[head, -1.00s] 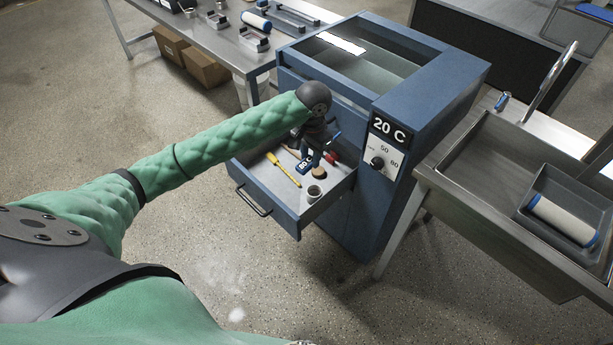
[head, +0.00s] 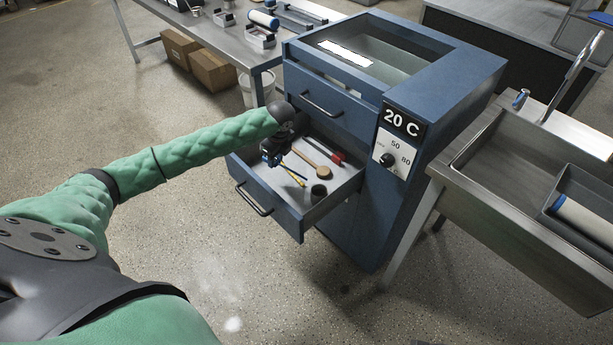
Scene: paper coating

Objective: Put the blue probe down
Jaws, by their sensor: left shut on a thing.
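My left gripper (head: 271,160) reaches into the open drawer (head: 290,222) of the blue cabinet, over its left part, pointing down. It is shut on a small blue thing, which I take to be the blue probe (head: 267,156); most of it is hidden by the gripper. Whether the probe touches the drawer floor, I cannot tell. A yellow tool (head: 298,179) lies beside the gripper, partly covered by it. My right gripper is not in view.
The drawer also holds a wooden-headed tool (head: 323,173), a red-handled tool (head: 338,157) and a dark cup (head: 318,191). The blue cabinet (head: 440,95) reads 20 C. A steel sink (head: 470,195) stands right, a steel table (head: 225,45) behind left.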

